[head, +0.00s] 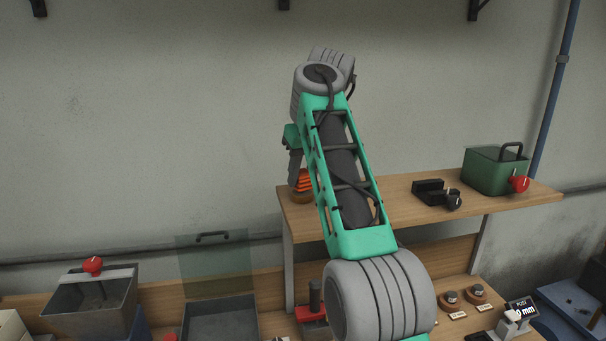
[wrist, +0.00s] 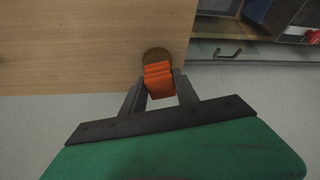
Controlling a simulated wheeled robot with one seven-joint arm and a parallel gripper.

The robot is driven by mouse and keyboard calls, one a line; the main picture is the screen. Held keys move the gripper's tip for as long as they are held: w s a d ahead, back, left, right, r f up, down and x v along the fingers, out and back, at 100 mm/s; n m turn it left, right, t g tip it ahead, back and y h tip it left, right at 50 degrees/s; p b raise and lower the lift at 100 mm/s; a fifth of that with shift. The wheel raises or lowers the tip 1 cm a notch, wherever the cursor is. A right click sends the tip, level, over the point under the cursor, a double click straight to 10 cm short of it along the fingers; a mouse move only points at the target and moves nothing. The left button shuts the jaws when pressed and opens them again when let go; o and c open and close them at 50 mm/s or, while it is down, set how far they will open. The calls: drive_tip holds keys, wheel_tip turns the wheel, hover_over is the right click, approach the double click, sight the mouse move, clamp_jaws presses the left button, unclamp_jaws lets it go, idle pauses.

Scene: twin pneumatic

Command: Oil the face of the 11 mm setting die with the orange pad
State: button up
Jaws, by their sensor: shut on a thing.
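The orange pad (head: 304,181), ribbed, is at the left end of the raised wooden shelf. It also shows in the wrist view (wrist: 158,80), between the two dark fingers of my gripper (wrist: 160,88), which is shut on it. A round brown base (wrist: 155,55) shows just beyond the pad; I cannot tell whether they touch. In the head view my gripper (head: 295,168) is partly hidden by my arm. Two small round pieces on brown bases, one left (head: 451,297) and one right (head: 477,291), stand on the lower bench with labels too small to read. I cannot tell which is the 11 mm setting die.
The shelf (head: 400,205) carries a black block (head: 437,192) and a green box (head: 495,170) with a red knob. Below are a small display (head: 522,308), a red-based tool (head: 312,312), a grey bin (head: 90,300) and a tray with a clear lid (head: 215,265).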

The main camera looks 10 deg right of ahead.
sight(304, 173)
drive_tip(key=shift+f+b, duration=0.65)
drive_tip(key=shift+f, duration=0.05)
idle(1.3)
drive_tip(key=shift+r, duration=0.1)
wheel_tip(304, 173, up, 7)
drive_tip(key=p, duration=0.7)
drive_tip(key=shift+r, duration=0.1)
drive_tip(key=shift+f, duration=0.2)
